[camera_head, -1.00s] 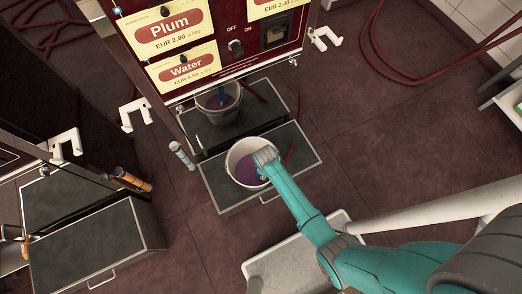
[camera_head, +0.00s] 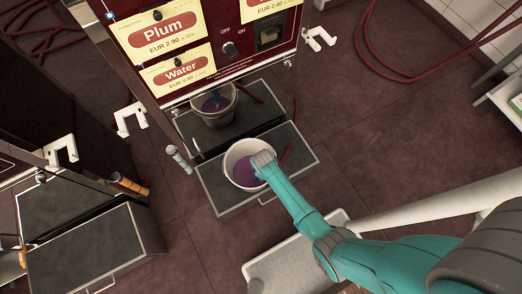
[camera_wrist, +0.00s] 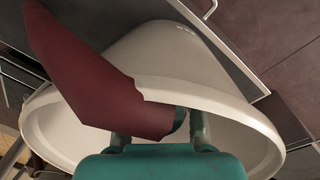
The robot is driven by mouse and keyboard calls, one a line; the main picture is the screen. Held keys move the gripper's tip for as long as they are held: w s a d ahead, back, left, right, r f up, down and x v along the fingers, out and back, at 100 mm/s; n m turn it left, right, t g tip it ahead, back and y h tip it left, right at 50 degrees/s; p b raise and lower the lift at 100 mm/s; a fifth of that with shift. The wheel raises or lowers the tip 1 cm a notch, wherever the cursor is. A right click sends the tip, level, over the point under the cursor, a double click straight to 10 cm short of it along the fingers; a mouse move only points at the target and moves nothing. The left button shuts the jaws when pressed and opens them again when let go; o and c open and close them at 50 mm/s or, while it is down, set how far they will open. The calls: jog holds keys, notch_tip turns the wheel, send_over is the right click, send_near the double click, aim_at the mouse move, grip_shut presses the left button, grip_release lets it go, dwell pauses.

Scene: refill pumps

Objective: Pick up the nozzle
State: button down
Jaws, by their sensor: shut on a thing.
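My gripper (camera_head: 259,177) reaches down into a white bucket (camera_head: 231,157) of purple liquid. In the wrist view my gripper (camera_wrist: 158,130) has its teal fingers at the bucket rim (camera_wrist: 225,98). A dark red, hose-like piece (camera_wrist: 85,75) runs from the upper left to between the fingers, and my gripper is shut on it. I take it as the nozzle or its hose; its far end is hidden. In the head view a short dark red piece (camera_head: 287,155) shows just right of the bucket.
The bucket stands on a grey platform (camera_head: 223,206) before the pump (camera_head: 205,75) with Plum and Water labels. A striped grey handle (camera_head: 180,159) is left of it, an orange one (camera_head: 130,186) farther left. White hooks (camera_head: 319,39) jut from the pump.

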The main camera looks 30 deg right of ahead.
jog(key=shift+r, duration=0.1)
notch_tip(320, 180, up, 22)
dwell(2.1)
jog(key=shift+w, duration=0.1)
